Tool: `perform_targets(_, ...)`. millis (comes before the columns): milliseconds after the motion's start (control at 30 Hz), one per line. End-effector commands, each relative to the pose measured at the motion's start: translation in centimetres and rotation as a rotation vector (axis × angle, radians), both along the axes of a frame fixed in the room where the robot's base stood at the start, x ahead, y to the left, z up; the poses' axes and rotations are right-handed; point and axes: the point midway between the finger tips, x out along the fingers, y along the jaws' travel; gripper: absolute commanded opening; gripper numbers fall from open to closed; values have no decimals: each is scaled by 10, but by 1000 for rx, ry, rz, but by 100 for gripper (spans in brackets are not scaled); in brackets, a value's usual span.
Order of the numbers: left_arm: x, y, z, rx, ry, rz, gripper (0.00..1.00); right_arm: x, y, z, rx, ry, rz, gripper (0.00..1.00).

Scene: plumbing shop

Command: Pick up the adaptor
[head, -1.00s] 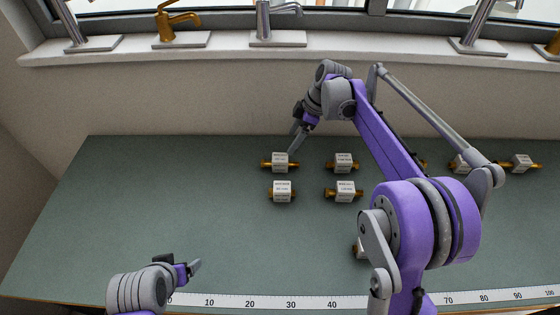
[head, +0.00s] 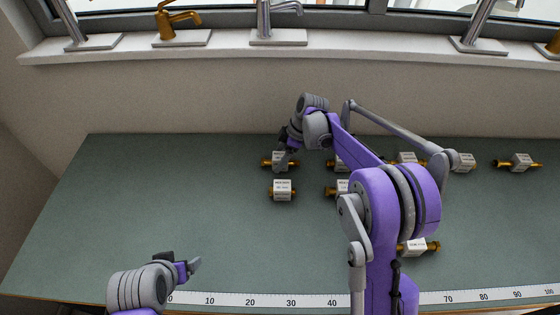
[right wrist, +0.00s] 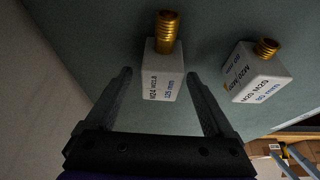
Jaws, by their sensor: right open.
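The adaptors are brass fittings, each with a white labelled block around its middle. My right gripper (head: 284,166) is low over the leftmost back adaptor (head: 267,163), partly hiding it. In the right wrist view this adaptor (right wrist: 162,72) shows between the open fingers of my right gripper (right wrist: 160,76), with space on both sides. Its label has small print, partly legible, with "mm" on it. A second adaptor (right wrist: 256,72) lies to the right, outside the fingers. My left gripper (head: 190,266) is at the front left, away from the adaptors; its opening is unclear.
Another adaptor (head: 283,190) lies just in front in the head view. Several more stand to the right, some partly behind my right arm, including one at the front (head: 416,247). A ruler strip (head: 250,301) runs along the front edge. The table's left side (head: 130,210) is clear.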

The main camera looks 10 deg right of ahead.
Motion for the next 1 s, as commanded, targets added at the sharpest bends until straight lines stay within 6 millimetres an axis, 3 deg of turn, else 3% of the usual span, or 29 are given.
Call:
perform_targets(200, 0, 0, 0, 0, 0, 0, 82, 0, 0, -1, 0, 0, 0, 88)
perform_targets(233, 0, 0, 0, 0, 0, 0, 82, 0, 0, -1, 0, 0, 0, 84)
perform_targets(700, 0, 0, 0, 0, 0, 0, 82, 0, 0, -1, 0, 0, 0, 0)
perform_targets(1000, 0, 0, 0, 0, 0, 0, 82, 0, 0, 1, 0, 0, 0, 0)
